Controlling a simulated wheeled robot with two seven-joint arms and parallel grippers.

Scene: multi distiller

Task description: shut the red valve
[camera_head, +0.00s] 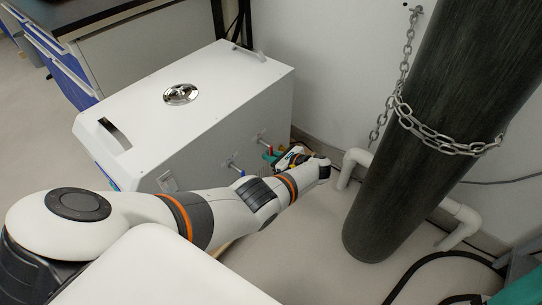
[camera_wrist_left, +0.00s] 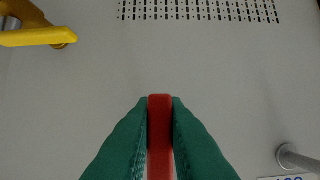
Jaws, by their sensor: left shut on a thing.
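The red valve (camera_wrist_left: 160,135) shows in the left wrist view as a narrow red handle, upright in the picture. My left gripper (camera_wrist_left: 160,120) has its green fingertips closed on both sides of it. The valve's body behind the fingers is hidden. In the head view my left arm reaches across to the front side of the white distiller (camera_head: 205,105), with my left gripper (camera_head: 272,155) close to that side. There, the gripper and wrist hide most of the valve.
A yellow handle (camera_wrist_left: 40,37) is at the upper left of the wrist view, and a grey metal stub (camera_wrist_left: 297,160) at the lower right. A dark chained cylinder (camera_head: 430,120) and white pipes (camera_head: 462,222) stand right of my arm.

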